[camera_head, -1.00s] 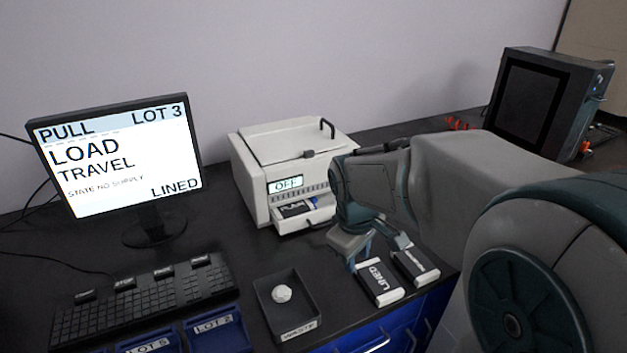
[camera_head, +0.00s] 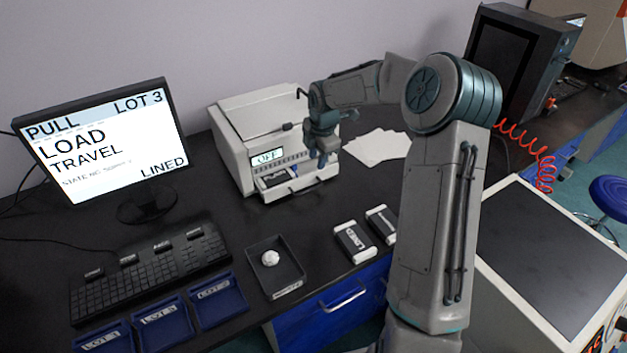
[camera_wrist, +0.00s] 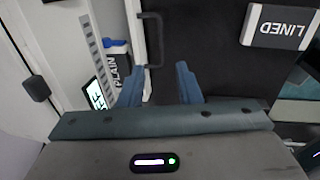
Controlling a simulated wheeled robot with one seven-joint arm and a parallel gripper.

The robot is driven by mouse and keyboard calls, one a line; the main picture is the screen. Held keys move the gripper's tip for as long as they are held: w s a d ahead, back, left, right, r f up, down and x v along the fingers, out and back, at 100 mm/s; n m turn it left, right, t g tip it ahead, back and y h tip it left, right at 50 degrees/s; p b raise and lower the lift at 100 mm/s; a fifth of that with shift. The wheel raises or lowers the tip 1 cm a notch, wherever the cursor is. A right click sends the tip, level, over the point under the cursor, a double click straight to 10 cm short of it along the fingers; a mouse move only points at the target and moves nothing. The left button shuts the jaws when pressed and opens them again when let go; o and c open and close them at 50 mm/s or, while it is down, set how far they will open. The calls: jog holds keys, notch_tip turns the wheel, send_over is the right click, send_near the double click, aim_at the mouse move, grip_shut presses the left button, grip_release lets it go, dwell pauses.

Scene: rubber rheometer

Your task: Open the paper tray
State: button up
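The white printer (camera_head: 235,150) stands on the black bench with its display reading OFF. Its paper tray (camera_head: 290,190) is at the lower front and sits partly out, with a pack marked PLAIN (camera_wrist: 118,68) inside. The tray's dark bar handle (camera_wrist: 152,40) shows in the wrist view. My gripper (camera_wrist: 160,72) is open and empty, its two blue fingers apart. In the wrist view the handle's lower end lies between the fingertips in the picture; I cannot tell whether they touch it. In the head view my gripper (camera_head: 322,160) is at the printer's right front corner.
Two packs, one marked LINED (camera_head: 354,240), lie on the bench in front. A dark waste tray (camera_head: 290,278) holds a white crumpled ball. A monitor (camera_head: 100,150), a keyboard (camera_head: 150,270) and blue lot trays (camera_head: 218,302) are left. White sheets (camera_head: 375,147) lie right of the printer.

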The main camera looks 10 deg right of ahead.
jog(key=f, duration=0.4)
jog(key=w+f+p, duration=0.1)
jog(key=f, duration=0.3)
jog(key=w+f, duration=0.1)
jog(key=f, duration=0.3)
jog(key=shift+a+f+p, duration=0.15)
jog(key=shift+a+p, duration=0.2)
jog(key=shift+a, duration=0.05)
grip_shut()
